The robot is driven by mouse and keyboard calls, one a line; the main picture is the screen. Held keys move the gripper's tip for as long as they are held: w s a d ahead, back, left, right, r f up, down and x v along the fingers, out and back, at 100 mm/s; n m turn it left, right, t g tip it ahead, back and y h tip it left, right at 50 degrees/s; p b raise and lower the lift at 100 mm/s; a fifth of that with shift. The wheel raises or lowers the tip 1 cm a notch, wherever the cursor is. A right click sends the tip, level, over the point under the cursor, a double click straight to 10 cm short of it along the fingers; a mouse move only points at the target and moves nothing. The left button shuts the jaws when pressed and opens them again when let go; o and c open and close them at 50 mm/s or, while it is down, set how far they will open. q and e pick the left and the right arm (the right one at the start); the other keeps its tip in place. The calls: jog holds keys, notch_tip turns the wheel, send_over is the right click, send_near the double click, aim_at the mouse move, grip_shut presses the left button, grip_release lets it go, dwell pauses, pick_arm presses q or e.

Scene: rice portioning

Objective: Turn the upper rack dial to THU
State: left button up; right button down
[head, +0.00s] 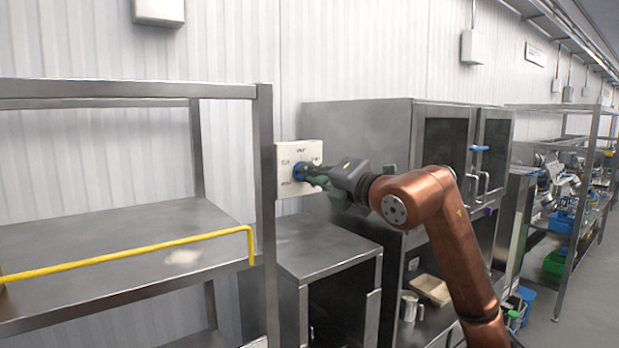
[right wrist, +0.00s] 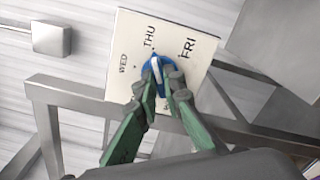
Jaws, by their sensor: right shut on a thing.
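The upper rack dial (head: 299,168) is a blue knob on a white plate (head: 283,152) fixed to the rack's right front post. In the right wrist view the plate (right wrist: 123,88) reads WED, THU and FRI around the blue dial (right wrist: 156,62). The white pointer on the knob appears to face roughly toward THU; its exact alignment is partly hidden by the fingers. My right gripper (head: 313,178) is shut on the knob, with its green fingers (right wrist: 160,86) on either side. My left gripper is not in view.
A steel rack shelf (head: 140,232) with a yellow rail (head: 150,248) stands at left. A steel cabinet (head: 355,125) with dark doors stands behind my right arm. A low steel cabinet (head: 330,253) sits below the plate. Racks with bins stand at far right.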

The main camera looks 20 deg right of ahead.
dwell(0.5)
jog(key=c, duration=2)
grip_release()
jog(key=shift+c, duration=0.2)
jog(key=shift+s, duration=0.1)
jog(key=v, duration=1.2)
